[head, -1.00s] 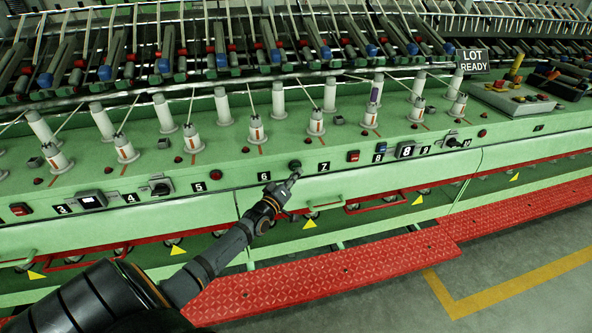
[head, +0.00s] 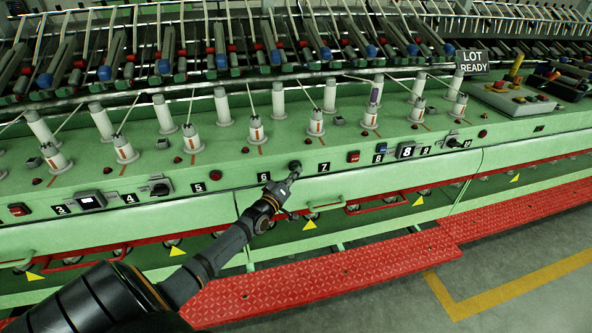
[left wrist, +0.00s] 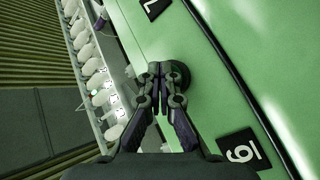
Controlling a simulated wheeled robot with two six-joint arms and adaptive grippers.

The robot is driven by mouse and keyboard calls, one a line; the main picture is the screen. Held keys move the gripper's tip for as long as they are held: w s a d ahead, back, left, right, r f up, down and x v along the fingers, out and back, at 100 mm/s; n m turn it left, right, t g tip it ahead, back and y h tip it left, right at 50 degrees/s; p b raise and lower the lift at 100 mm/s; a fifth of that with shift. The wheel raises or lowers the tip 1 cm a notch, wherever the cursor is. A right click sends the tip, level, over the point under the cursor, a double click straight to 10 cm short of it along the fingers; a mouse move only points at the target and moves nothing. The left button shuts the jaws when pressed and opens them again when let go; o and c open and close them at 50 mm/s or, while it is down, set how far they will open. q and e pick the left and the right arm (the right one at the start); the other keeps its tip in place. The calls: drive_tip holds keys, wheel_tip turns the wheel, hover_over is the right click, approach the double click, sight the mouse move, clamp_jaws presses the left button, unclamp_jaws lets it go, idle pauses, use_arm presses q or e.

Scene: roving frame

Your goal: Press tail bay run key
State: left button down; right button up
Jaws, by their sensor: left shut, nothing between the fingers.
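My left gripper (head: 291,179) is shut and empty, its fingertips at a dark round knob (head: 295,166) between the number plates 6 (head: 263,177) and 7 (head: 324,167) on the green machine front. In the left wrist view the shut fingertips (left wrist: 158,72) overlap the edge of that dark knob (left wrist: 181,74). Whether they touch or press it I cannot tell. The fingers hide part of the knob. No label reading "tail bay run" is legible. My right gripper is out of view.
Other controls line the front, including a dark switch (head: 160,186) and a red button (head: 353,156). A console with buttons (head: 512,99) stands at the right by a LOT READY sign (head: 473,61). White bobbins stand above; a red step (head: 340,265) runs below.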

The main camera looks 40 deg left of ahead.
use_arm(q)
drive_tip(key=shift+r, duration=0.1)
drive_tip(key=shift+s+d+p, duration=0.55)
drive_tip(key=shift+d+p, duration=0.1)
drive_tip(key=shift+p, duration=0.1)
drive_tip(key=s+d+p, duration=0.3)
drive_tip(key=shift+s+d, duration=0.1)
drive_tip(key=shift+d, duration=0.3)
idle(0.8)
